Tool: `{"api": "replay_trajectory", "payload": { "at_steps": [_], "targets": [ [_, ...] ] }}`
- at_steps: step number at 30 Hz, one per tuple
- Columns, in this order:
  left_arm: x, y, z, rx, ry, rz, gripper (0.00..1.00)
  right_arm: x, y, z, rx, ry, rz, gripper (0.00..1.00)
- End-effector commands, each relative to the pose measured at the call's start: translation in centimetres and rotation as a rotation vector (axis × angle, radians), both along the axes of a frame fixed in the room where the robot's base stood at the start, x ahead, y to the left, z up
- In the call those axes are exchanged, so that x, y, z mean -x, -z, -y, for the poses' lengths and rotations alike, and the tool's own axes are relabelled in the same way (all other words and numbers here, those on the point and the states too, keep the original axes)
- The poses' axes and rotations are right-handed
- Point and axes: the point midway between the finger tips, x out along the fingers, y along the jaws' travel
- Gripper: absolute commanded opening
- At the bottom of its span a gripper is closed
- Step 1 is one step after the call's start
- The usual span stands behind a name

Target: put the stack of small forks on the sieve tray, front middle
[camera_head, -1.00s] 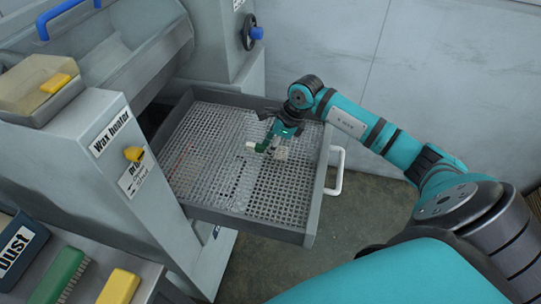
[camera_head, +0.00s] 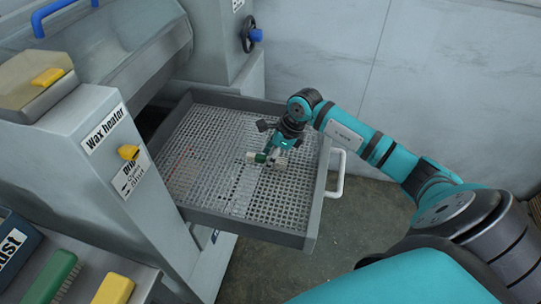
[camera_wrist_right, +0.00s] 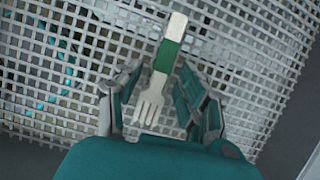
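The stack of small forks (camera_head: 259,158), pale with a green band, is over the sieve tray (camera_head: 312,228), right of the tray's middle in the head view. In the right wrist view the stack (camera_wrist_right: 160,75) lies between the fingers, tines toward my palm. My right gripper (camera_head: 270,158) is over the tray at the stack. In the wrist view its fingers (camera_wrist_right: 160,85) stand apart on both sides of the forks, with mesh showing between. I cannot tell whether the stack touches the mesh. My left gripper is not in view.
The tray is a pulled-out drawer with raised walls and a white handle (camera_head: 340,174). The wax heater housing (camera_head: 100,165) stands at its left. Brushes, one green (camera_head: 54,276) and one yellow (camera_head: 115,289), lie at the lower left. Most mesh is bare.

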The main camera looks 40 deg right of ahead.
Motion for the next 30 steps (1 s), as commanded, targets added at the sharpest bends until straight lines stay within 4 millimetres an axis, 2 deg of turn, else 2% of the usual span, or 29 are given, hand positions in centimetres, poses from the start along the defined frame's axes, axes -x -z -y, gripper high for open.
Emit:
{"api": "replay_trajectory", "payload": {
  "at_steps": [5,8,15,21,30],
  "targets": [
    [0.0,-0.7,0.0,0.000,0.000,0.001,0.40,0.1,-0.8,0.2,0.001,0.000,0.001,0.40],
    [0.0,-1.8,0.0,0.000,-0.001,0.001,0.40,0.5,-2.3,0.6,0.003,0.001,0.001,0.40],
    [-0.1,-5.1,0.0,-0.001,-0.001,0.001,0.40,1.9,-7.3,2.0,0.004,0.000,0.000,0.40],
    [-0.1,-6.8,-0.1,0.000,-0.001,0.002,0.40,2.9,-10.2,2.8,0.002,0.000,0.001,0.40],
    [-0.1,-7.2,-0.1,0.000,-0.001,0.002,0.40,3.3,-11.3,3.2,-0.001,0.000,-0.001,0.40]
  ]
}}
